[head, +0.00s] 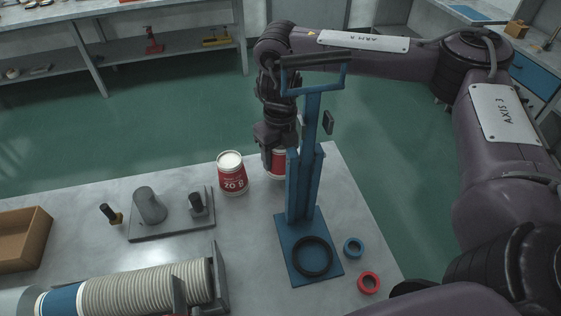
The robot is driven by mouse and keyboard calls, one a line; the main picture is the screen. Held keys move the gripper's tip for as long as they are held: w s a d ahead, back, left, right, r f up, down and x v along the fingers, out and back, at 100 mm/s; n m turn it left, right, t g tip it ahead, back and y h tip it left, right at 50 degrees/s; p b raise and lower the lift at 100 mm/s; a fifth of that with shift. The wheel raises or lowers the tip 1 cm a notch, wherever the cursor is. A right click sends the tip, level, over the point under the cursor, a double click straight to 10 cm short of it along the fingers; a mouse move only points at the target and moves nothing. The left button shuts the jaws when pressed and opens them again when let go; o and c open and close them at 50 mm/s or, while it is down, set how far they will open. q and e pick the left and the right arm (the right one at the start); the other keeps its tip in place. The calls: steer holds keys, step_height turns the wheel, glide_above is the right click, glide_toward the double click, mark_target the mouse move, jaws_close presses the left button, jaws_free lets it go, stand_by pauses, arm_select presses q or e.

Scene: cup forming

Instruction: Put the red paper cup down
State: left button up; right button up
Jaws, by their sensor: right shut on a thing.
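A red paper cup (278,162) is in the jaws of my right gripper (272,146), at the far side of the table behind a blue stand. The stand hides part of the cup and of the gripper. I cannot tell whether the cup's base touches the table. A second red and white cup (232,174) with a pale top stands upright just left of it, on the table (240,225). My left gripper is not in view.
The blue stand (301,200) with a black ring on its base rises in front of the gripper. A blue ring (353,248) and a red ring (369,283) lie right of it. A grey plate with a cone (150,205), a stack of pale cups (145,289) and a brown box (22,240) are left.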

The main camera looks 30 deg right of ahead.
mark_target(281, 162)
step_height(281, 162, down, 3)
steer(key=shift+d+r, duration=0.1)
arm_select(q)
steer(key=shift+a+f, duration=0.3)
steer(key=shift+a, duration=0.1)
arm_select(e)
steer(key=shift+f, duration=0.2)
steer(key=o, duration=1)
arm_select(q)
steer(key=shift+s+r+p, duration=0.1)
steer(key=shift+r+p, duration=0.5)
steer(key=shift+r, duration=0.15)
arm_select(e)
step_height(281, 162, up, 12)
steer(key=shift+r, duration=0.25)
